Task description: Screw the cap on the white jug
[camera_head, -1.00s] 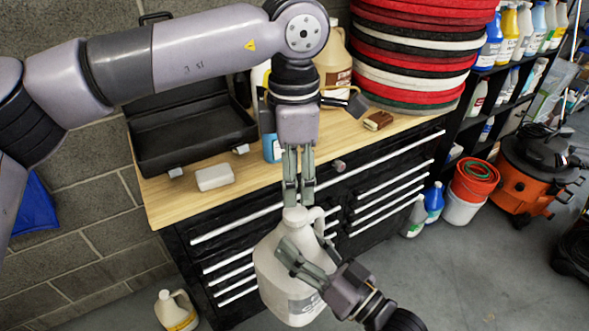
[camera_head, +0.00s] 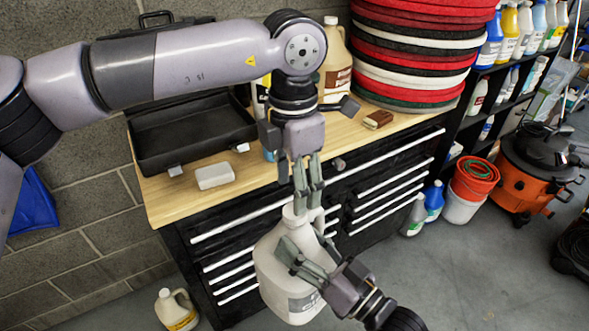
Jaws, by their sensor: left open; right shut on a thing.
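The white jug (camera_head: 272,276) hangs roughly upright in front of the drawer cabinet, with its neck and handle at the top. My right gripper (camera_head: 287,250), coming from the lower right, is shut on the jug and covers part of its upper side. My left gripper (camera_head: 307,206) points down over the top of the jug, its fingers open around or just beside the neck. The fingers hide part of the jug's mouth, and I cannot clearly make out the cap.
A wooden-topped drawer cabinet (camera_head: 165,210) stands behind the jug. On it are an open black case (camera_head: 190,135), a pale block (camera_head: 214,176), a brown brush (camera_head: 378,119), a tan jug (camera_head: 336,75) and stacked round pads (camera_head: 415,50). Another jug (camera_head: 176,309) stands on the floor.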

